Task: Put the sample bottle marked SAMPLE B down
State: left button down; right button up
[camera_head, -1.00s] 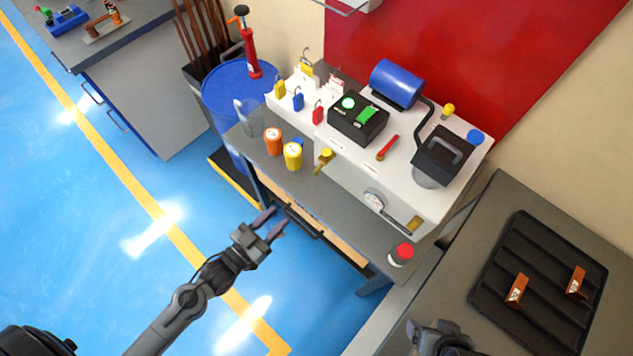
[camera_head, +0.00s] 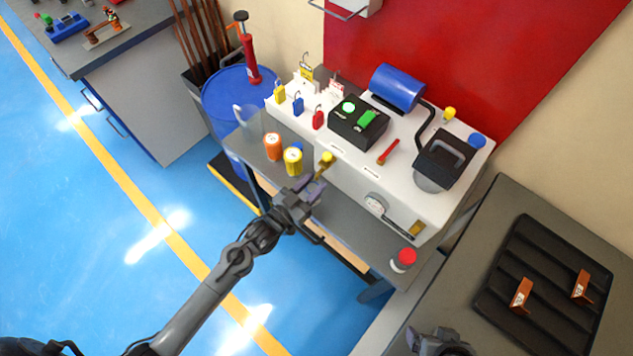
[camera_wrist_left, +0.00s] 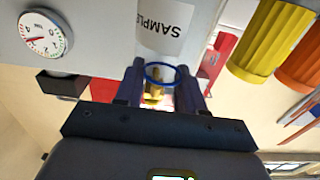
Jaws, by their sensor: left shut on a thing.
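The sample bottle (camera_wrist_left: 168,28) is clear, with a white label on which SAMPLE can be read; the letter after it is out of sight. A blue ring shows at its near end in the left wrist view. My left gripper (camera_wrist_left: 160,84) is shut on the bottle, one finger on each side. In the head view the left gripper (camera_head: 312,187) is at the front edge of the grey bench (camera_head: 345,218), near the brass tap (camera_head: 325,161); the bottle cannot be made out there. My right gripper (camera_head: 440,343) is partly in view at the bottom edge, its jaws unclear.
A yellow jar (camera_head: 293,162) and an orange jar (camera_head: 273,147) stand left of the left gripper. The white machine (camera_head: 345,155) with a gauge (camera_head: 375,203) is behind. A red-capped container (camera_head: 403,260) stands at the bench's right end. Bare bench top lies between gripper and container.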

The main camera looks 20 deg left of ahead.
pick_arm(q)
jog(key=shift+x, duration=1)
jog(key=shift+f, duration=0.25)
jog(key=shift+s, duration=0.2)
pick_arm(e)
jog(key=shift+f, duration=0.1)
pick_arm(q)
jog(key=shift+w+f, duration=0.1)
jog(key=shift+f, duration=0.05)
pick_arm(e)
jog(key=shift+w+a, duration=0.1)
pick_arm(q)
jog(key=c, duration=0.7)
grip_release()
